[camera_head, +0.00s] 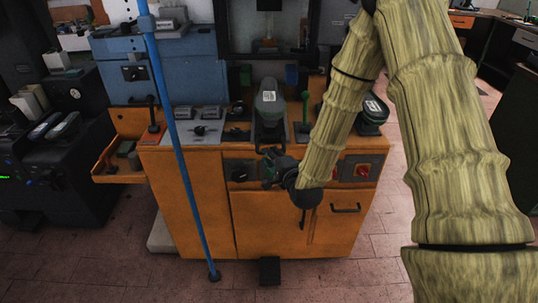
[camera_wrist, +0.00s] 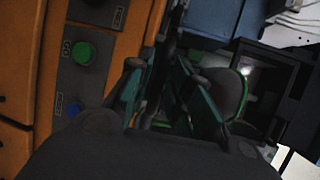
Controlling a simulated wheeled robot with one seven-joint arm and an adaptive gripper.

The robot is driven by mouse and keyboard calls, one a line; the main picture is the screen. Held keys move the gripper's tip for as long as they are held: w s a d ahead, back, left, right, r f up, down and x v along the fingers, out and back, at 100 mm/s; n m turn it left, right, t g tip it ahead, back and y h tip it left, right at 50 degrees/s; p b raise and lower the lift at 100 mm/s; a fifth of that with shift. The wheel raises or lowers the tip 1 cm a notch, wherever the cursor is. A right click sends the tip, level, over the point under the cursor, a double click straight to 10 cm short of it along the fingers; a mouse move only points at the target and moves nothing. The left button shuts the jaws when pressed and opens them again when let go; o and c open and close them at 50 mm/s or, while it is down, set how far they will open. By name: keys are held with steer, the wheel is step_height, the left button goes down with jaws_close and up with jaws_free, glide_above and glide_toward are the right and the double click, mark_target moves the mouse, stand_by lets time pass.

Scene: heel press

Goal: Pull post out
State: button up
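A grey-green upright post (camera_head: 269,112) with a white label stands at the middle of the orange machine's top. A rounded grey piece with a green edge (camera_wrist: 231,92) shows in the wrist view, right of my fingers; it looks like part of this post, but I cannot be sure. My gripper (camera_head: 272,167) is in front of the machine's front panel, below and apart from the post. In the wrist view its two teal fingers (camera_wrist: 165,95) stand apart, with no object clearly held between them. The post's lower end is hard to make out.
The orange machine (camera_head: 190,205) has a green lever (camera_head: 304,112) and a red-based lever (camera_head: 152,120) on top. A blue pole (camera_head: 172,130) stands in front at left. Green (camera_wrist: 83,53) and blue (camera_wrist: 73,108) buttons are on the panel beside my gripper. The floor in front is mostly clear.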

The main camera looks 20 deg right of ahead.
steer(key=s+r, duration=0.2)
steer(key=s, duration=0.7)
steer(key=shift+s, duration=0.3)
steer(key=shift+d, duration=0.1)
steer(key=s+a+f+n+g, duration=0.2)
steer(key=s+f+n+g, duration=0.3)
steer(key=f, duration=0.5)
steer(key=s+a+f+n+g, duration=0.2)
steer(key=s+f+n, duration=0.3)
steer(key=f, duration=0.5)
steer(key=s+a+f+n+g, duration=0.1)
steer(key=s+f+n+g, duration=0.3)
steer(key=s, duration=0.8)
steer(key=s+f+n+g, duration=0.4)
steer(key=s+f, duration=0.5)
steer(key=s, duration=0.3)
steer(key=shift+s+a+f+g+h, duration=0.15)
steer(key=shift+a+f+g+h, duration=0.15)
steer(key=shift+a+g, duration=0.1)
